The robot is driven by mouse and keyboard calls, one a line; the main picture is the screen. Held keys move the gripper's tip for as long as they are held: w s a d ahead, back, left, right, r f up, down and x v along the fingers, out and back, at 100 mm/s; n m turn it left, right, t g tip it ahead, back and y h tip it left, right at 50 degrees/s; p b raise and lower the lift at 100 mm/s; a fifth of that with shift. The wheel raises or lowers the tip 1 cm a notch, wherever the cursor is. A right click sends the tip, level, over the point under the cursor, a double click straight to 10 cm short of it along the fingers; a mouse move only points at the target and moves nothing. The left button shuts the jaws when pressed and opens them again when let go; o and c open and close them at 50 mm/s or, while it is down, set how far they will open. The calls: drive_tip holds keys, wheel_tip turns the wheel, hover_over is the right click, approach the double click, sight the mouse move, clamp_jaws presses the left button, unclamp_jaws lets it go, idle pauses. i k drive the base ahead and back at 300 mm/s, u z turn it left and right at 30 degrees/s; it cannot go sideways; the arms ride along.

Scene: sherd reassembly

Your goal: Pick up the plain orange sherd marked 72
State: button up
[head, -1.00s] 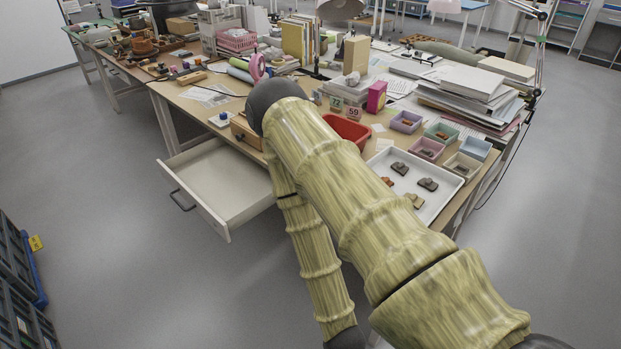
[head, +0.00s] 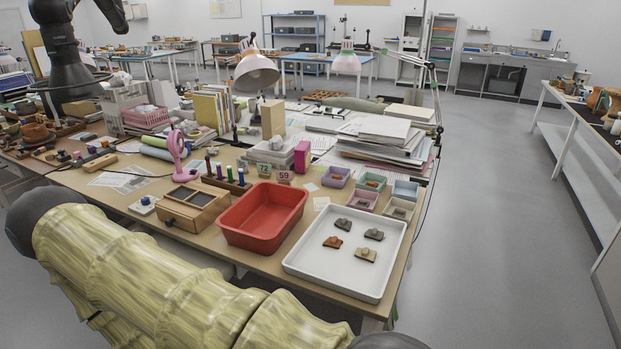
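A white tray (head: 300,264) sits at the front right of the table. Several small sherds lie apart on it. An orange-brown sherd (head: 333,242) lies left of the middle. A dark grey-brown sherd (head: 343,225) lies behind it, another dark sherd (head: 374,234) to its right, and a tan sherd (head: 366,255) in front. No number can be read on any sherd. My yellow arm crosses the lower left of the view, in front of the table. My gripper is out of view.
A red bin (head: 262,218) stands left of the tray, with a wooden box (head: 194,207) beyond it. Small coloured boxes (head: 362,200), some holding pieces, stand behind the tray. Number cards, including one reading 59 (head: 284,177), stand behind the bin. Floor is clear at right.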

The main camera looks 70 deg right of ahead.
sight(332, 243)
drive_tip(key=i, duration=1.1)
drive_tip(key=z, duration=2.55)
